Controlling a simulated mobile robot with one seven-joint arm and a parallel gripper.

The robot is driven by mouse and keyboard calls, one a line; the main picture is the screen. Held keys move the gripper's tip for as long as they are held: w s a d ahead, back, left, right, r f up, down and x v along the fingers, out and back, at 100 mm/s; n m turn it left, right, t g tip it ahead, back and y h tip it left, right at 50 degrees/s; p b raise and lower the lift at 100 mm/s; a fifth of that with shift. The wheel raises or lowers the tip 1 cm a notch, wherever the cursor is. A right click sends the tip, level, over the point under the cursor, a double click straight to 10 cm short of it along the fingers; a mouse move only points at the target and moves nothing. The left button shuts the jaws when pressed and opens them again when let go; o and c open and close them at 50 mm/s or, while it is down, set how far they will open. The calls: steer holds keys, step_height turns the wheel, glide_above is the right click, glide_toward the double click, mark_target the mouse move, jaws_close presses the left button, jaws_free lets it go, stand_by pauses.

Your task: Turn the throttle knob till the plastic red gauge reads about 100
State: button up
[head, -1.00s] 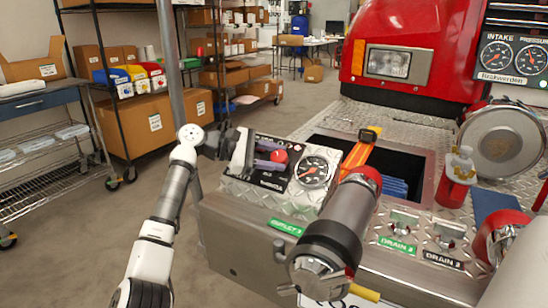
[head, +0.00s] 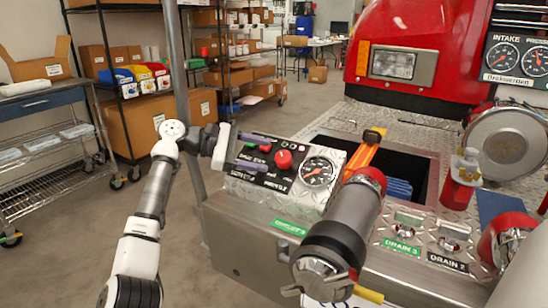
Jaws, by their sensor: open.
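The red throttle knob (head: 283,159) stands on the black control panel of the metal housing. The gauge (head: 318,172), with a black dial in a pale rim, is just right of the knob. Its needle is too small to read surely. My gripper (head: 267,154) reaches in from the left over the panel. Its two purplish fingers are apart, with nothing held between them. The fingertips are left of the knob and seem clear of it. The knob is in plain view.
A green label (head: 290,228) is on the housing's front. A thick metal pipe fitting (head: 345,225) rises in front of the gauge's right side. An orange-handled tool (head: 365,155) lies by the open bin behind. A grey pole (head: 183,100) stands beyond my arm.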

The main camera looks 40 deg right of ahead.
steer(key=v, duration=0.6)
steer(key=shift+a, duration=0.2)
